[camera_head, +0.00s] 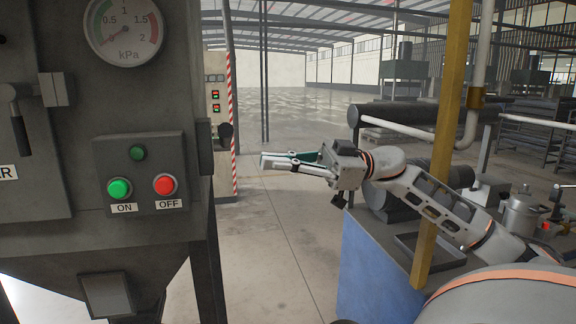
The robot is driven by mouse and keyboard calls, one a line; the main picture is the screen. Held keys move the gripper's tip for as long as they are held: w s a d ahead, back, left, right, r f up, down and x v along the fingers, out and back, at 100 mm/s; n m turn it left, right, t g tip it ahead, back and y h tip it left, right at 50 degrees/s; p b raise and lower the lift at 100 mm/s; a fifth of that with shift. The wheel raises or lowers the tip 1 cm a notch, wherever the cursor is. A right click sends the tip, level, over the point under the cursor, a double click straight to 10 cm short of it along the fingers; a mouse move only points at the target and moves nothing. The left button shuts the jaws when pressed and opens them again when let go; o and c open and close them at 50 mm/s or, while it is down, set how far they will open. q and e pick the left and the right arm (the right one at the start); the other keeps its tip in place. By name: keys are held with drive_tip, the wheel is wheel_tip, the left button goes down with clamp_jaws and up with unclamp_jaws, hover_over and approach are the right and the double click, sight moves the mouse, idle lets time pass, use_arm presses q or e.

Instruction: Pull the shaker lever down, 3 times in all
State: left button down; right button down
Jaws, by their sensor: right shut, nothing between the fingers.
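A dark lever with a rounded end (223,134) sticks out from the right side of the grey machine (150,90). It looks like the shaker lever, but its shaft is mostly hidden by the machine's edge. My right gripper (265,160) reaches in from the right, pointing left, with its fingers shut and empty. It shows to the right of the dark lever and a little lower, with a gap between them in the picture. My left gripper is not in view.
A panel with a green ON button (119,188) and a red OFF button (165,185) is on the machine front, below a kPa gauge (124,27). A black handle (18,112) is at left. A yellow post (441,150) stands near my right arm, by a blue bench (372,262).

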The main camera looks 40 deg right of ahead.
drive_tip(key=v, duration=0.2)
drive_tip(key=shift+s+d, duration=0.1)
drive_tip(key=shift+d, duration=0.3)
drive_tip(key=shift+f, duration=0.1)
idle(0.5)
